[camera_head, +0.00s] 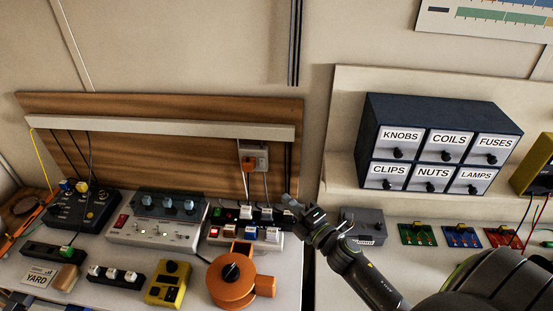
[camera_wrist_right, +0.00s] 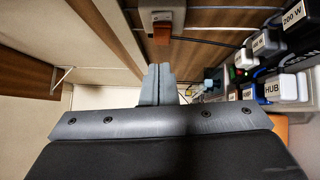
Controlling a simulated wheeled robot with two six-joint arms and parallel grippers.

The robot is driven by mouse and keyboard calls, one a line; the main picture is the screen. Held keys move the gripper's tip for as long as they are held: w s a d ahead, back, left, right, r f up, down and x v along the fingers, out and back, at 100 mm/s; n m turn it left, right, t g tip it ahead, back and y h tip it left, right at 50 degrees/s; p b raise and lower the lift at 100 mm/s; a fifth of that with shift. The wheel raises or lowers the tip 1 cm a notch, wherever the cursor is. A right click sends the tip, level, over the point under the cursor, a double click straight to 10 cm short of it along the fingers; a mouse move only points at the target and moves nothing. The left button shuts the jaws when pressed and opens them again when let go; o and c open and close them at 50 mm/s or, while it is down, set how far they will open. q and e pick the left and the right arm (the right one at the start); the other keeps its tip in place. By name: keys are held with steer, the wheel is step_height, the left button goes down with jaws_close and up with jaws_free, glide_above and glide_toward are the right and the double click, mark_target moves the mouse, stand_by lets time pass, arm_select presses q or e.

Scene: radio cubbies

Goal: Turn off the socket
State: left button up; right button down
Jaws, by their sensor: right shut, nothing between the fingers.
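The socket (camera_head: 262,154) is a pale box on the wooden back panel, with an orange-brown part (camera_head: 247,164) at its lower left and cables hanging below. In the right wrist view the socket (camera_wrist_right: 160,14) is at the top centre, with the orange part (camera_wrist_right: 162,32) under it. My right gripper (camera_head: 290,202) is below and to the right of the socket, apart from it. Its fingers (camera_wrist_right: 158,80) are together and empty, pointing toward the socket. Whether the socket's switch is on or off cannot be told. My left gripper is not in view.
A strip with several labelled plugs (camera_head: 246,213) lies left of my right gripper; plugs such as HUB (camera_wrist_right: 285,88) show close by in the wrist view. An orange reel (camera_head: 232,280) stands in front. A dark drawer cabinet (camera_head: 435,115) is on the right.

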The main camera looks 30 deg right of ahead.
steer(key=p, duration=0.2)
glide_toward(260, 161)
steer(key=w+a, duration=0.3)
steer(key=shift+w+d+r, duration=0.1)
steer(key=shift+w+d, duration=0.3)
steer(key=shift+w, duration=0.2)
steer(key=shift+w+d, duration=0.4)
steer(key=shift+w, duration=0.2)
steer(key=shift+w+d, duration=0.2)
steer(key=shift+w, duration=0.1)
steer(key=shift+r, duration=0.1)
steer(key=shift+w+d+r, duration=0.1)
steer(key=shift+w+d, duration=0.05)
